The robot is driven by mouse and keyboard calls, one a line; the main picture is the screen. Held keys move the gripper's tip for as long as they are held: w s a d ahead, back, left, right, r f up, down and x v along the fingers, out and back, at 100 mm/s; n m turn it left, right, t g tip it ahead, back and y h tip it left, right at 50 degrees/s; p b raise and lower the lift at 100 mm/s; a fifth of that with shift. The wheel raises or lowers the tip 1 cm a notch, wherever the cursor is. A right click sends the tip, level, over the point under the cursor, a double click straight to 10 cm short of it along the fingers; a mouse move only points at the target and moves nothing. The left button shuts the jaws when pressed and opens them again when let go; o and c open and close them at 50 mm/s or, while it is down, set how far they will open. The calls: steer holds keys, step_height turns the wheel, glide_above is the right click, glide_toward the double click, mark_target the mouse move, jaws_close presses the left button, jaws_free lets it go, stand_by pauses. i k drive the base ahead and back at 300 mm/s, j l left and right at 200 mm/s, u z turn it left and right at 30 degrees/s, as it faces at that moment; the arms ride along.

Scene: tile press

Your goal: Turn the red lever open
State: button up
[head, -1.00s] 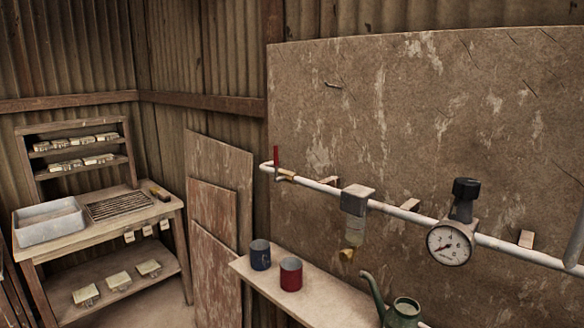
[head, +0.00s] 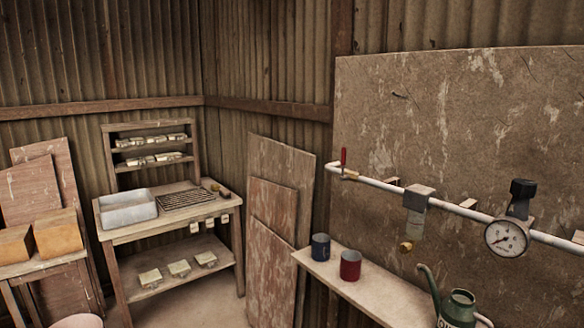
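The red lever (head: 344,159) stands upright at the left end of a white pipe (head: 380,184) that runs along a large worn board on the right. It sits on a small brass-coloured fitting (head: 349,174) on the pipe. My gripper does not show in the head view, and nothing is touching the lever.
A filter unit (head: 415,208), a dial gauge (head: 507,237) and a black knob (head: 522,188) sit along the pipe. A workbench (head: 165,226) stands at the left.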

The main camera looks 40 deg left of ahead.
mark_target(343, 158)
steer(key=u, duration=1.2)
